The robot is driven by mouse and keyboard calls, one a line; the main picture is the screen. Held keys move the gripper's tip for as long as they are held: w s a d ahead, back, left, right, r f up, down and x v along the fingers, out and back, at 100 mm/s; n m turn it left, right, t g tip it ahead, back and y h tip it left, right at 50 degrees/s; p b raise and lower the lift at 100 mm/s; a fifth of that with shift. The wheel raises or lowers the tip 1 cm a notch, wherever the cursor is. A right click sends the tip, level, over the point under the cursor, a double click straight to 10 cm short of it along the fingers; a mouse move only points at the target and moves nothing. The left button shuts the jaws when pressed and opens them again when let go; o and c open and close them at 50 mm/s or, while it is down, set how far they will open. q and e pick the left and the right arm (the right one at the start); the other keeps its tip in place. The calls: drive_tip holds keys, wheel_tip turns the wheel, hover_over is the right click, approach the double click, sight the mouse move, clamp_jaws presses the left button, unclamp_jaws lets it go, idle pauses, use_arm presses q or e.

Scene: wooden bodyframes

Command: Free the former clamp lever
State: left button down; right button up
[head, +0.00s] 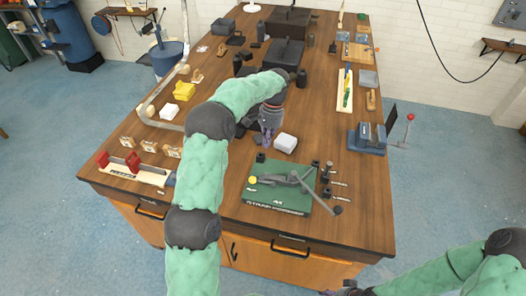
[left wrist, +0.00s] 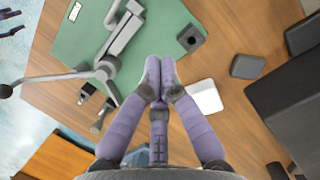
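A grey former (head: 280,179) lies on a green mat (head: 262,196) at the near part of the bench. Its clamp lever (head: 318,195) is a thin rod ending in a dark knob, reaching past the mat's right edge. In the left wrist view the lever (left wrist: 50,77) runs left from the former's pivot, knob over the bench edge. My left gripper (head: 267,136) hangs behind the mat, beside a white block (head: 285,143). Its purple fingertips (left wrist: 159,74) are together with nothing visible between them, apart from the lever. My right gripper (head: 343,291) is mostly cut off at the bottom.
Small dark fittings (head: 327,175) stand just right of the mat. A small dark block (head: 260,157) sits at its back edge. A blue-grey vise (head: 368,138) stands at the right edge, and a red-clamped fixture (head: 133,167) at the left.

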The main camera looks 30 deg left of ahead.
sight(262, 181)
use_arm(q)
drive_tip(key=x, duration=0.4)
drive_tip(key=b+x, duration=0.1)
drive_tip(key=x, duration=0.4)
drive_tip(key=shift+s, duration=0.25)
drive_tip(key=shift+s+a+f+b, duration=0.15)
drive_tip(key=shift+s, duration=0.7)
drive_tip(key=shift+s+a+f+b, duration=0.1)
drive_tip(key=shift+s+b, duration=0.05)
drive_tip(key=shift+s, duration=0.7)
